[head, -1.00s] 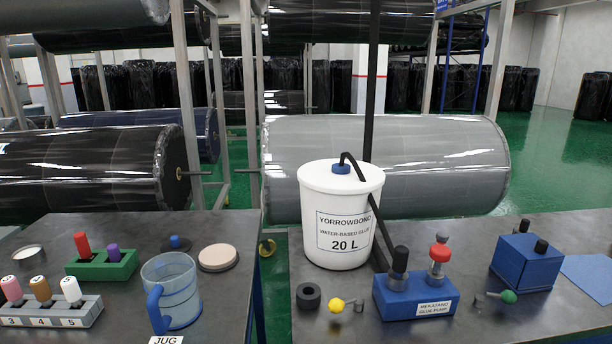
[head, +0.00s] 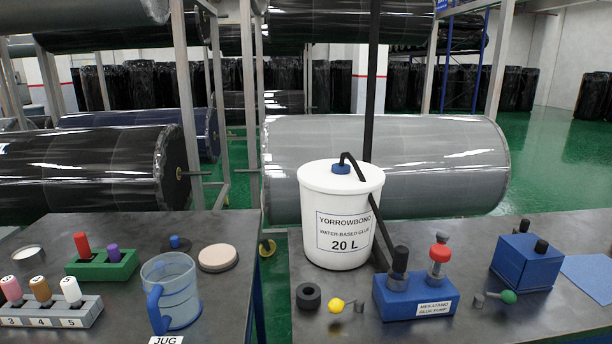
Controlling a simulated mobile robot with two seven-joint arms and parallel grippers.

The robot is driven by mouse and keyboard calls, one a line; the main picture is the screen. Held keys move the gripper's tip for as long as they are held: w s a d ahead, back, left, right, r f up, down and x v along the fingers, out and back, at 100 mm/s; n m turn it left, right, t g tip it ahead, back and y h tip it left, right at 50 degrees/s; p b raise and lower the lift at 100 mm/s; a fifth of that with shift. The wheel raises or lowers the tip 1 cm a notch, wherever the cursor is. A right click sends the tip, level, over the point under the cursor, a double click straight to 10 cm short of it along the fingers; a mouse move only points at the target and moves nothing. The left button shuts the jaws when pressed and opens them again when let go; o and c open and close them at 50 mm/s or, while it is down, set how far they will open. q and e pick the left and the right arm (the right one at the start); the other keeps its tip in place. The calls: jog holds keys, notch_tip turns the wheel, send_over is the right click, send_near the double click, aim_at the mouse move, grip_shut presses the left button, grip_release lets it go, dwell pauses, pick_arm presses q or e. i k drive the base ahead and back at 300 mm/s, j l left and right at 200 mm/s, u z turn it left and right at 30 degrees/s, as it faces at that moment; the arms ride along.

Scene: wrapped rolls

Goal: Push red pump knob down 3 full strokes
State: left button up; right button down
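The block's front label reads "MEKATANO GLUE PUMP". A black-topped post (head: 399,261) rises from the same block, left of the red knob. Neither of my grippers shows in the head view.
A yellow-knobbed part (head: 337,305), a black ring (head: 308,296) and a green-knobbed part (head: 508,296) lie near the pump. A blue box (head: 527,262) stands right. The left table holds a clear jug (head: 172,290) and a marker rack (head: 50,312). A gap separates the tables.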

aim_at(440, 254)
jog(key=i+l, duration=0.1)
jog(key=l, duration=0.25)
jog(key=i+l, duration=0.1)
jog(key=l, duration=0.3)
jog(key=i+l, duration=0.1)
jog(key=l, duration=0.25)
jog(key=i+l, duration=0.1)
jog(key=l, duration=0.3)
jog(key=i+l, duration=0.1)
jog(key=l, duration=0.25)
jog(key=l+u, duration=0.1)
jog(key=u, duration=1.1)
